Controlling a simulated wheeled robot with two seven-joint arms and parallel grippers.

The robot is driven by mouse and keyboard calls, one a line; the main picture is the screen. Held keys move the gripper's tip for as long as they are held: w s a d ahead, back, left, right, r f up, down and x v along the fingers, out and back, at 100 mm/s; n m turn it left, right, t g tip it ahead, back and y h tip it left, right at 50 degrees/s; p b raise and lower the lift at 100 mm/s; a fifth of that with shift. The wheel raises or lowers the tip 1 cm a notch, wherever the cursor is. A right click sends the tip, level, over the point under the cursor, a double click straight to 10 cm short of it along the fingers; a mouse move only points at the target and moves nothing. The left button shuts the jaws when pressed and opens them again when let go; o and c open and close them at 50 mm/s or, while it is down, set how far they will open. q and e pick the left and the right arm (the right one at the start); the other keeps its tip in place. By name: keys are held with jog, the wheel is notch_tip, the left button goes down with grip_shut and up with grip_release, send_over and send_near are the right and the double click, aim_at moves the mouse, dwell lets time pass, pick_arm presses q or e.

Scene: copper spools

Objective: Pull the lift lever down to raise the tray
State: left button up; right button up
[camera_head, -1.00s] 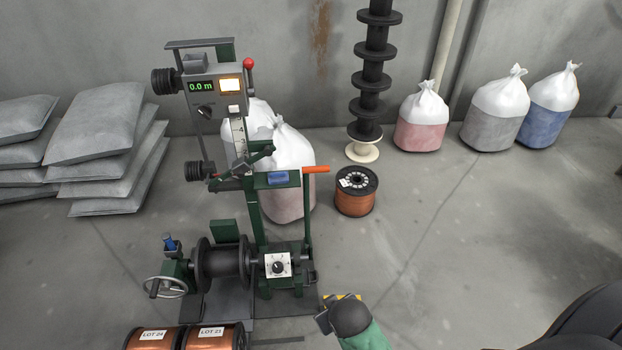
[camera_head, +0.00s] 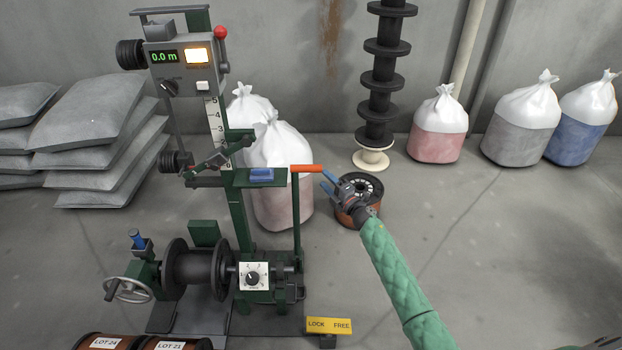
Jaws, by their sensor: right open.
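A lever with an orange handle (camera_head: 306,168) stands on the right side of the green winding machine. Its handle lies level on top of an upright green rod (camera_head: 297,215). I cannot clearly make out the tray; dark plates (camera_head: 180,319) lie at the machine's foot. My left gripper is out of view.
A copper spool (camera_head: 348,219) stands on the floor behind my right gripper. A yellow LOCK/FREE plate (camera_head: 329,325) is at the machine's lower right. LOT spools (camera_head: 107,343) sit at the bottom left.

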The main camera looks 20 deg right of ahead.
aim_at(314, 171)
jog(key=w+a+n, duration=0.1)
jog(key=w, duration=0.1)
jog(key=w+a+n+g+y, duration=0.1)
jog(key=w, duration=0.2)
jog(key=w+n+y+b, duration=0.1)
jog(key=w, duration=0.1)
jog(key=shift+w+a, duration=0.15)
jog(key=shift+a, duration=0.25)
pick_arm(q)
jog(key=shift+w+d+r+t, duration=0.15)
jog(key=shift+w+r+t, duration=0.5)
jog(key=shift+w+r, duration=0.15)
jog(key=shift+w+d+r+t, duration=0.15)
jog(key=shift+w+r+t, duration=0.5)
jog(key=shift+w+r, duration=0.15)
pick_arm(e)
jog(key=shift+x, duration=0.75)
grip_shut()
